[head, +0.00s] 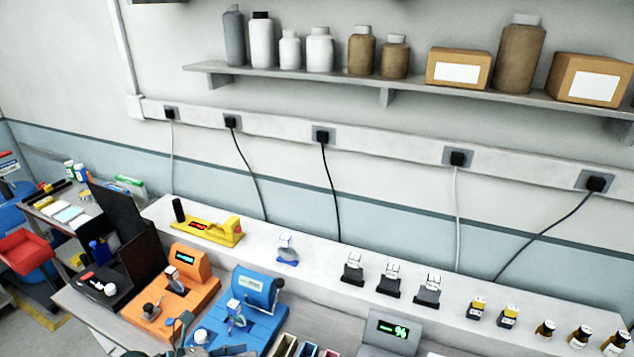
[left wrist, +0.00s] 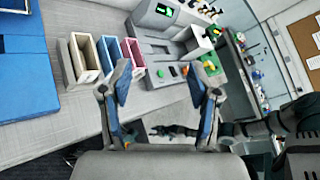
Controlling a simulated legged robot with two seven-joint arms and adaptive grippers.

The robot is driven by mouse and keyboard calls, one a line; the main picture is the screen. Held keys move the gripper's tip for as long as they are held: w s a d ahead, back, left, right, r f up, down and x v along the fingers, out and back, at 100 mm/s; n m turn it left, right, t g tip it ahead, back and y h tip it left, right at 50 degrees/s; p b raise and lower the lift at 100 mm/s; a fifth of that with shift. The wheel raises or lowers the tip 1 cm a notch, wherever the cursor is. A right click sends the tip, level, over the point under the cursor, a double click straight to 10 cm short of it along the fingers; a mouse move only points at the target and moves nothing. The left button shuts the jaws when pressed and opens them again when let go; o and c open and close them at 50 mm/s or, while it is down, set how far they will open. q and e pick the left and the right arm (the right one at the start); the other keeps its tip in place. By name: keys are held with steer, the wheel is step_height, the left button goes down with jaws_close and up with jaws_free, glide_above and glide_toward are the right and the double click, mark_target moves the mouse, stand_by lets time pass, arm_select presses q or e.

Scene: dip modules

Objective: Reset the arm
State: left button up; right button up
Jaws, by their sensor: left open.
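My left gripper (left wrist: 165,82) shows in the left wrist view with its two blue-and-grey fingers spread apart. Nothing is between the fingertips, and the gripper is empty. It hangs over the front of the bench, with a wooden, a blue and a pink open bin (left wrist: 131,57) beyond the fingers to the left. A grey device with a green display (left wrist: 165,11) stands farther back. In the head view only dark parts at the bottom edge may belong to my left arm; its fingers cannot be made out there. My right gripper is not seen in either view.
The head view shows an orange device (head: 187,262), a blue device (head: 257,288) and a black open box (head: 140,251) on the bench. A yellow device (head: 209,226) and several small modules stand on the raised ledge (head: 325,262). A wall shelf (head: 290,80) holds bottles and boxes.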

arm_select(q)
step_height(320, 180, up, 7)
steer(key=w+n+t+h, duration=0.1)
steer(key=n+t+h, duration=0.2)
steer(key=n+t, duration=0.7)
steer(key=w+a+f+n+t+y, duration=0.3)
steer(key=a+f+n+t+y, duration=0.3)
steer(key=n+y, duration=0.8)
steer(key=s+a+f+n+g+y, duration=0.1)
steer(key=a+f+n+g+y, duration=0.15)
steer(key=f+n, duration=0.3)
steer(key=s+a+f+n+g+y, duration=0.25)
steer(key=f+n+g, duration=0.2)
steer(key=f, duration=0.25)
steer(key=s+d+f+n+g+h, duration=0.25)
steer(key=s+f+g, duration=0.35)
steer(key=s+f, duration=0.4)
steer(key=s+d+f+n+g+h, duration=0.1)
steer(key=s+d+f+n+g, duration=0.15)
steer(key=s+f+g, duration=0.55)
step_height(320, 180, down, 25)
steer(key=s+d, duration=0.1)
steer(key=s, duration=0.1)
steer(key=s+a+f, duration=0.3)
steer(key=s+f, duration=1.5)
steer(key=s, duration=0.1)
steer(key=shift+m, duration=0.4)
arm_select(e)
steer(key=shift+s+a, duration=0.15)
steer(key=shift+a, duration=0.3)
